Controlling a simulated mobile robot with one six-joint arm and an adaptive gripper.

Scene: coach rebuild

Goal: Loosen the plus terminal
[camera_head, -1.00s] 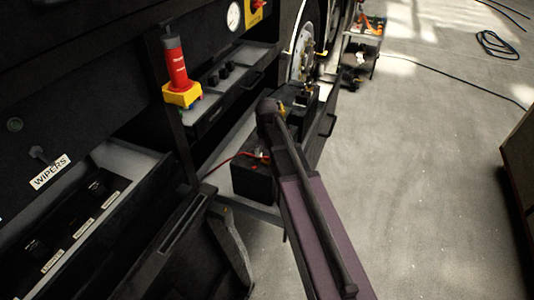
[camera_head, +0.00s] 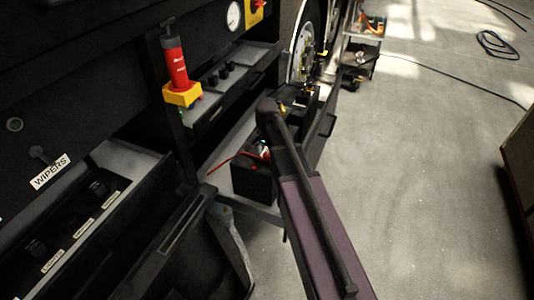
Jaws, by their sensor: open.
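A black battery (camera_head: 254,182) stands on the grey tray of the open bay, left of my arm. A red cable (camera_head: 233,158) runs to its top from the left. Small red and pale parts show at the battery's top right edge, beside my arm. The plus terminal cannot be made out clearly. My dark and purple arm reaches up from the bottom and covers the right side of the battery.
Open drawers and a panel labelled WIPERS (camera_head: 49,171) fill the left. A wheel (camera_head: 303,48) and a trolley (camera_head: 360,65) stand behind. The floor at right is mostly clear, with cables.

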